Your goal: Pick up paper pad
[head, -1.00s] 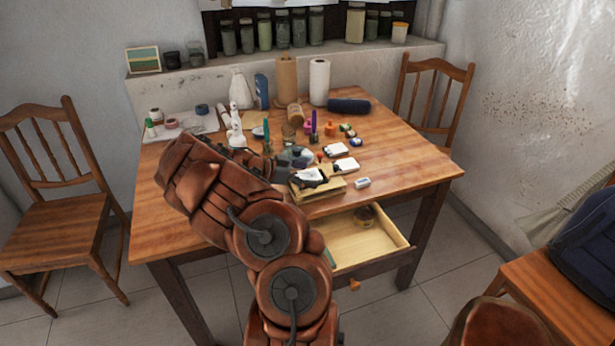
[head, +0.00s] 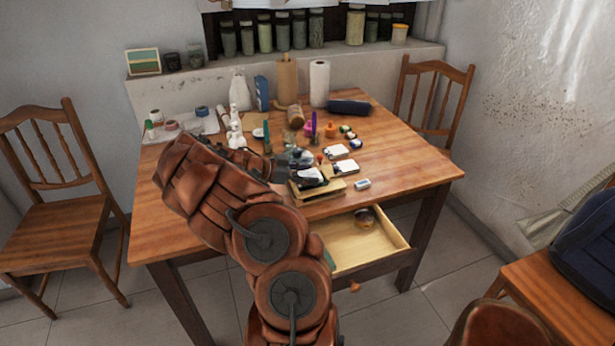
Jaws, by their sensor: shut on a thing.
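My gripper (head: 298,160) reaches in from the left, low over the front middle of the wooden table (head: 185,232). It is shut on what looks like the paper pad (head: 309,174), a small white-and-dark thing at its tips above a tan box-like item (head: 318,192). The contact is small and partly hidden by the fingers, so I cannot tell whether the pad is clear of what lies under it. Two other small white pad-like things, one farther back (head: 336,151) and one nearer (head: 346,167), lie just to the right.
An open, pale wooden drawer (head: 355,248) juts from the table front, with a small round thing inside. Bottles, paper rolls (head: 319,83) and small craft items crowd the table's back. Wooden chairs stand left (head: 60,215) and back right (head: 440,95). The table's right side is mostly clear.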

